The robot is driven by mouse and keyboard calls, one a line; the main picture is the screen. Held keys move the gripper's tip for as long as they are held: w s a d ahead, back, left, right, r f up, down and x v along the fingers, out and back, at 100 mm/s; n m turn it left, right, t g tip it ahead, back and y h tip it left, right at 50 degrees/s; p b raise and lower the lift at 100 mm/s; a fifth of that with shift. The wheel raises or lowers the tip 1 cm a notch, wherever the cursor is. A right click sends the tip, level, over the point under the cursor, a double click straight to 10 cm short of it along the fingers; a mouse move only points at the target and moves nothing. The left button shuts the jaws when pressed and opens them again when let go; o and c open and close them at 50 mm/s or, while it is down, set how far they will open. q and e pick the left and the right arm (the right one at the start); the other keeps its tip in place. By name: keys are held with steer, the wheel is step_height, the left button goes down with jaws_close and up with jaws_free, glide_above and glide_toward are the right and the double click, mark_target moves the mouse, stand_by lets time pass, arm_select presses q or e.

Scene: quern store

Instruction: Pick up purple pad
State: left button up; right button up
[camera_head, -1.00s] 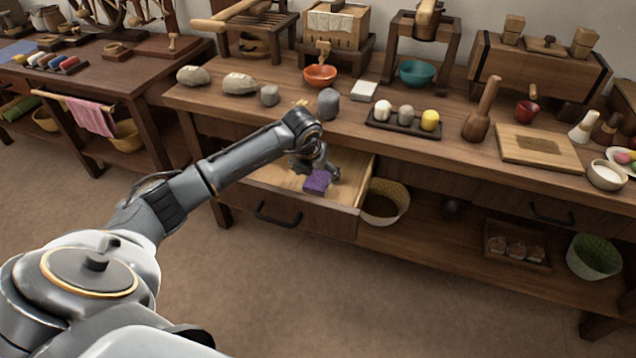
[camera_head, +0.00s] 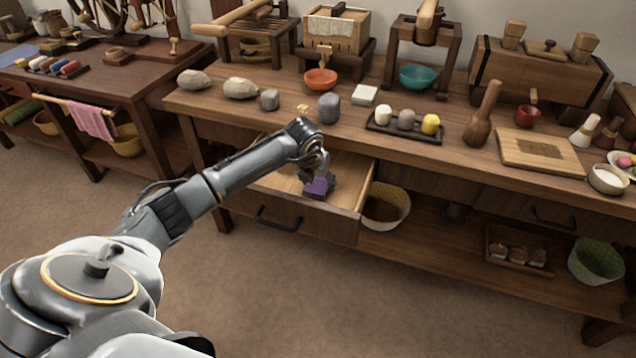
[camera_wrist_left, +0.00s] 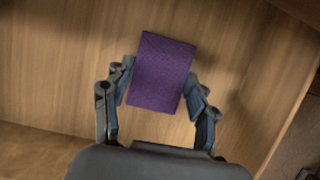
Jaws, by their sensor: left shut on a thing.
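The purple pad (camera_head: 317,187) is a small flat block in the open drawer (camera_head: 300,208) under the long bench. My left gripper (camera_head: 322,176) reaches down into the drawer from above and is shut on the pad. In the left wrist view the pad (camera_wrist_left: 161,72) sits between the two fingers of my left gripper (camera_wrist_left: 160,98), tilted slightly, with the pale wooden drawer floor (camera_wrist_left: 60,80) behind it. I cannot tell whether the pad still touches the drawer floor. My right gripper is not in view.
The bench top (camera_head: 450,160) above holds an orange bowl (camera_head: 320,79), grey stones (camera_head: 328,107) and a tray of coloured pieces (camera_head: 405,126). A woven basket (camera_head: 386,204) stands on the shelf right of the drawer. The floor in front (camera_head: 330,300) is clear.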

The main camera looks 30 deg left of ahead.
mark_target(317, 186)
arm_select(q)
steer(key=shift+r, duration=0.65)
steer(key=p+v, duration=0.1)
steer(key=v, duration=0.2)
steer(key=shift+w+r, duration=0.15)
steer(key=shift+w, duration=0.05)
steer(key=s+d+r+p, duration=0.1)
steer(key=s+d+r, duration=0.5)
steer(key=s, duration=0.5)
steer(key=v, duration=0.2)
steer(key=shift+r+p, duration=0.3)
steer(key=shift+r, duration=0.1)
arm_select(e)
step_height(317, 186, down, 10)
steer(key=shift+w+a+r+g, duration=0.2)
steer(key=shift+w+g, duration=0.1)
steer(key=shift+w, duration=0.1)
